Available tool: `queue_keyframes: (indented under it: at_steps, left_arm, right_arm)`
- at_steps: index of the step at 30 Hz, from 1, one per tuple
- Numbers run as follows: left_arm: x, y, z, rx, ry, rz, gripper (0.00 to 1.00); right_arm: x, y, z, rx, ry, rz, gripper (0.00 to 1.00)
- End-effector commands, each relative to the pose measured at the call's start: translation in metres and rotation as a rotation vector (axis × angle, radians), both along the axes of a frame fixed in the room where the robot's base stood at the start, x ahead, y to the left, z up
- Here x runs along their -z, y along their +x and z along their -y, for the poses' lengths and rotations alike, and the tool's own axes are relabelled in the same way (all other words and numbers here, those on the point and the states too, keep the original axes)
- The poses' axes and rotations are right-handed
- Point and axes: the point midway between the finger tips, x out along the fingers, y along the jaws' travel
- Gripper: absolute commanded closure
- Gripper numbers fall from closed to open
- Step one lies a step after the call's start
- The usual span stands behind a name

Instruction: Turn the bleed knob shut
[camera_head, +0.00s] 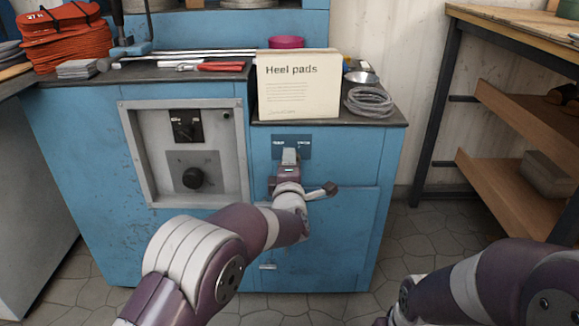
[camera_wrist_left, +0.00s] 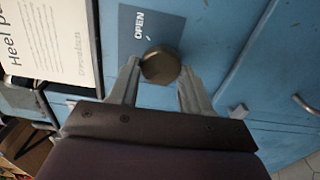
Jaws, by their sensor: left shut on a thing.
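The bleed knob (camera_wrist_left: 161,65) is a round, dark brass-coloured knob on a dark label plate (camera_wrist_left: 130,22) that reads "OPEN" in the left wrist view. The plate (camera_head: 304,141) is on the blue cabinet front in the head view, where my gripper hides the knob. My left gripper (camera_head: 289,156) reaches up to the plate. In the left wrist view my left gripper (camera_wrist_left: 160,72) has one finger on each side of the knob and is shut on it. The knob's turn angle cannot be read. My right gripper is out of view; only its arm shows at lower right.
A "Heel pads" card (camera_head: 298,86) stands on the cabinet top above the plate, beside a coil of grey cord (camera_head: 369,102). A wooden shelf (camera_head: 515,120) stands at right.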

Motion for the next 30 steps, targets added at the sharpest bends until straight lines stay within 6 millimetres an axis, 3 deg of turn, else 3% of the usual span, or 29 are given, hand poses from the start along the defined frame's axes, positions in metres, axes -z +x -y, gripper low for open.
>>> queue_keyframes:
  at_steps: [3,4,6,14,17,27,30]
  left_arm:
    - [0.001,0.0,0.0,-0.001,0.0,-0.003,0.82]
    - [0.001,0.0,0.0,-0.001,0.0,-0.003,0.46]
    - [0.001,0.0,0.0,-0.001,0.0,-0.002,0.28]
    - [0.0,-0.001,0.0,0.0,0.0,-0.001,0.28]
    - [-0.003,-0.01,0.001,0.0,0.001,0.0,0.28]
    - [-0.005,-0.097,0.001,0.002,0.001,-0.003,0.28]
    - [-0.003,-0.115,0.001,0.002,0.001,-0.002,0.28]
  right_arm:
    - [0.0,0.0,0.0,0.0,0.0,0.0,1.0]
    - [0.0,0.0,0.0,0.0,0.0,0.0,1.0]
    - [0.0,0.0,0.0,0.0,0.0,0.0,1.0]
    - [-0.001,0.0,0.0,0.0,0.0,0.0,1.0]
    - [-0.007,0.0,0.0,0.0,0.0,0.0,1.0]
    - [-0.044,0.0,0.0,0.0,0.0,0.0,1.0]
    - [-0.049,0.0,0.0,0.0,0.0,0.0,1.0]
